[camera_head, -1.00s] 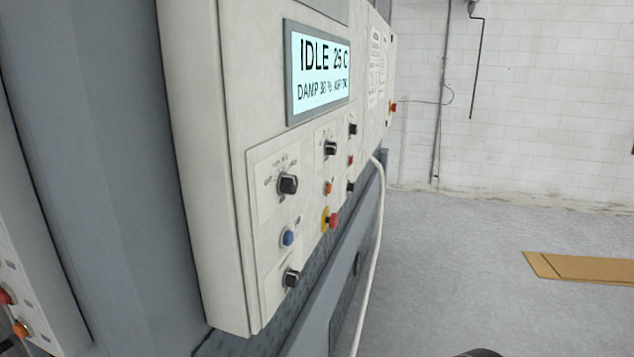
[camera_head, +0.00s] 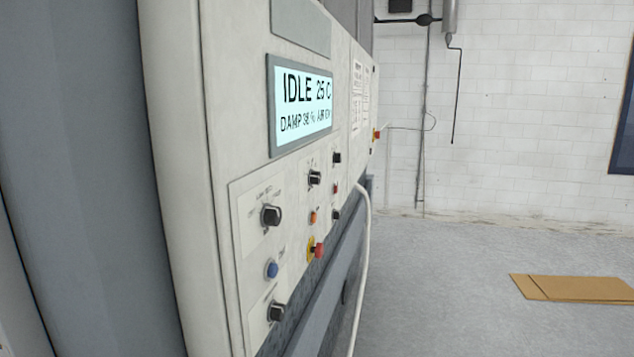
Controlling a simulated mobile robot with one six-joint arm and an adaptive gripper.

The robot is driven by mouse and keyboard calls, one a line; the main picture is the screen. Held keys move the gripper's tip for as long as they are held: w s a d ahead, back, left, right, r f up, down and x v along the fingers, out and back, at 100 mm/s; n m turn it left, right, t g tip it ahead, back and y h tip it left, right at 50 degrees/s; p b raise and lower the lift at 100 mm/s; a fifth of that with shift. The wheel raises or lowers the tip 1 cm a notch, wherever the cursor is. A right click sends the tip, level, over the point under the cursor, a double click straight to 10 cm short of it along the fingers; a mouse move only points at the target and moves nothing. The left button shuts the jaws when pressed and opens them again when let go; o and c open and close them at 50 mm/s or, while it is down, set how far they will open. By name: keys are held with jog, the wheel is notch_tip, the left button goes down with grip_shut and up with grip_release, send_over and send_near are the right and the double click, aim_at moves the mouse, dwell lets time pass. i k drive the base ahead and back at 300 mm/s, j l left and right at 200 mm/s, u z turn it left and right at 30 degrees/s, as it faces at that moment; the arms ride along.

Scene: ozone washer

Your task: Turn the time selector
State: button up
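The control panel (camera_head: 226,150) is seen at a steep slant on the left side of the picture. It carries several black rotary knobs: a large one at upper left (camera_head: 271,215), one at lower left (camera_head: 276,312), one in the middle column (camera_head: 314,178) and a small one farther along (camera_head: 337,158). The labels around the knobs are too small to read, so I cannot tell which is the time selector. The display (camera_head: 303,102) reads IDLE 25 C, with a DAMP line below. My gripper is not in view.
A blue button (camera_head: 272,269), an orange button (camera_head: 313,217) and a red emergency stop (camera_head: 319,250) sit among the knobs. A pale hose (camera_head: 364,255) hangs beside the panel. Flat cardboard (camera_head: 575,289) lies on the right. The grey floor (camera_head: 450,260) between is clear.

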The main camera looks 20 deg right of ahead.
aim_at(314, 176)
jog(key=i+l+u, duration=0.1)
jog(key=l+u, duration=0.3)
jog(key=l, duration=0.45)
jog(key=l+u, duration=0.4)
jog(key=l, duration=0.45)
jog(key=k+l+z, duration=0.1)
jog(key=l, duration=0.4)
jog(key=k+l+z, duration=0.15)
jog(key=l, duration=0.4)
jog(key=k+l+z, duration=0.1)
jog(key=l, duration=0.45)
jog(key=k+l+z, duration=0.15)
jog(key=l, duration=0.4)
